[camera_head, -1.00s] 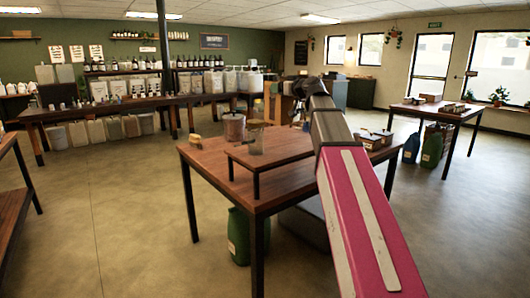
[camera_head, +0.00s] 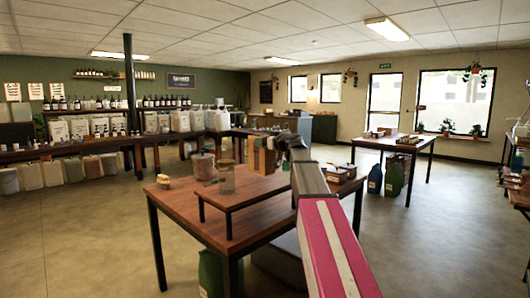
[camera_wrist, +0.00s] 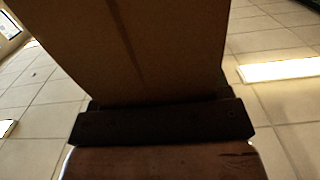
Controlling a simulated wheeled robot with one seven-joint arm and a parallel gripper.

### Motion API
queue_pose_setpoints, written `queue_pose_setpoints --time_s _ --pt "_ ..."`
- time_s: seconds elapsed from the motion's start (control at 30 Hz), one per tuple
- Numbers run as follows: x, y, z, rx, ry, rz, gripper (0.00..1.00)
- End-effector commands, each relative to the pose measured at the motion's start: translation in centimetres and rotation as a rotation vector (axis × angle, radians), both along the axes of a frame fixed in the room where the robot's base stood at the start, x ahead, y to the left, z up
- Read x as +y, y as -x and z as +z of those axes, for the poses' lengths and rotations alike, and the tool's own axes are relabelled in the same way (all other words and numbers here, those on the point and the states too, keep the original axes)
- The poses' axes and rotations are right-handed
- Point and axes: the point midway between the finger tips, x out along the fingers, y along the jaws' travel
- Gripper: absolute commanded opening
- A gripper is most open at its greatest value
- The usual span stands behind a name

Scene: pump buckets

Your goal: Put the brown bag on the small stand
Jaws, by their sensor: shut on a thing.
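My gripper (camera_head: 279,146) is shut on the brown bag (camera_head: 262,160). In the head view, the bag appears upright at the end of my arm, over the far part of the small stand (camera_head: 250,190). I cannot tell whether it touches the stand. In the wrist view, the bag (camera_wrist: 140,50) fills the upper middle above the dark gripper body (camera_wrist: 160,122); the fingertips are hidden. The stand is a low wooden riser with dark legs on the wooden table (camera_head: 185,205).
A round pinkish tub (camera_head: 203,166) stands behind the stand. A small yellow object (camera_head: 163,182) lies at the table's left edge. Small boxes (camera_head: 338,172) sit at the table's right. My arm hides part of the table. Open floor (camera_head: 90,240) lies to the left.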

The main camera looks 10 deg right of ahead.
Motion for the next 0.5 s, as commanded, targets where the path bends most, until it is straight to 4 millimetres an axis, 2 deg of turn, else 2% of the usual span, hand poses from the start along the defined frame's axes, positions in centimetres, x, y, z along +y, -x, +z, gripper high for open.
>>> queue_pose_setpoints --time_s 0.17,0.4,0.5 --pt "-0.2 -0.1 -0.6 0.001 -0.003 0.001 0.1" --pt "-0.2 -0.1 -3.6 0.001 -0.003 0.0 0.1" --pt "-0.2 -0.1 -4.1 -0.001 -0.002 0.0 0.1"
